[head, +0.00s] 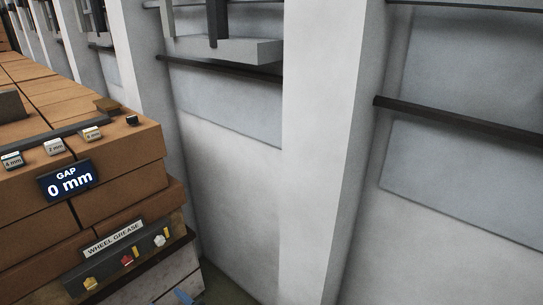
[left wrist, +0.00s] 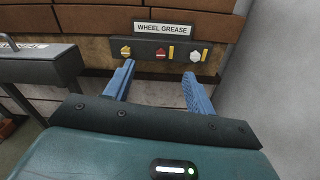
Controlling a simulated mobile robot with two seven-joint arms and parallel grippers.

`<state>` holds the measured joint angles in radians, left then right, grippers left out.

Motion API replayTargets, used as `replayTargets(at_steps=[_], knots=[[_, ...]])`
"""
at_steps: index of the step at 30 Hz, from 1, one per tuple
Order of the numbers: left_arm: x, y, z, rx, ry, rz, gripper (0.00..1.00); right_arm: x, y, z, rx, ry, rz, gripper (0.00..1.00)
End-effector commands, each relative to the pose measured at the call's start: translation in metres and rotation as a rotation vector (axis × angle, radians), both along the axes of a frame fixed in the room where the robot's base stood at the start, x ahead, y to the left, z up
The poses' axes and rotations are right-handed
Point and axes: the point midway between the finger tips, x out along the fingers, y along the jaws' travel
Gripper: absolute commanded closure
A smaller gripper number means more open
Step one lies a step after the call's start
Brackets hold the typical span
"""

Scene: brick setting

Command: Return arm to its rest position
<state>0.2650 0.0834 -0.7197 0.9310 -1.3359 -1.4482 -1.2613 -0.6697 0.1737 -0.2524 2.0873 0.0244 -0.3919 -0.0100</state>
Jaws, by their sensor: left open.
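My left gripper (left wrist: 159,70) shows in the left wrist view with its two blue fingers spread apart and nothing between them. It is in front of the brick structure, below the WHEEL GREASE panel (left wrist: 180,52). A small blue tip shows at the bottom edge of the head view, by the foot of the structure; it looks like part of this gripper. The rest of my left arm is hidden or out of frame. My right gripper is in neither view.
The brick structure (head: 120,190) stands at left with a "GAP 0 mm" display (head: 68,180) and small labelled blocks on top. A pale wall (head: 240,190) with pillars and dark rails fills the right.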

Motion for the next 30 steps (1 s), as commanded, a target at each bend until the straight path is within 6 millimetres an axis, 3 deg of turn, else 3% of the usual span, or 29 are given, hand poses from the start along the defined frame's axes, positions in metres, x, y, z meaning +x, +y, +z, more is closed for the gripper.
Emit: replayTargets(at_steps=[9,14,18,21,30], knots=[[-0.084,-0.004,-0.035,-0.705,-0.218,0.338,0.45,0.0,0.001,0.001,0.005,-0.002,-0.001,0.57],[-0.136,-0.013,-0.037,-1.113,-0.397,0.625,0.45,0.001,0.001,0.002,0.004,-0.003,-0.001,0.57],[-0.175,-0.022,-0.019,-1.43,-0.573,0.901,0.45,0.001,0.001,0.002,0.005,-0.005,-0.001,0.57],[-0.194,-0.028,-0.001,-1.585,-0.668,1.052,0.45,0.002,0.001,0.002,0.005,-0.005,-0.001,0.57],[-0.228,-0.038,0.05,-1.858,-0.84,1.344,0.45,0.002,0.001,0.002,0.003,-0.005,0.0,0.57]])
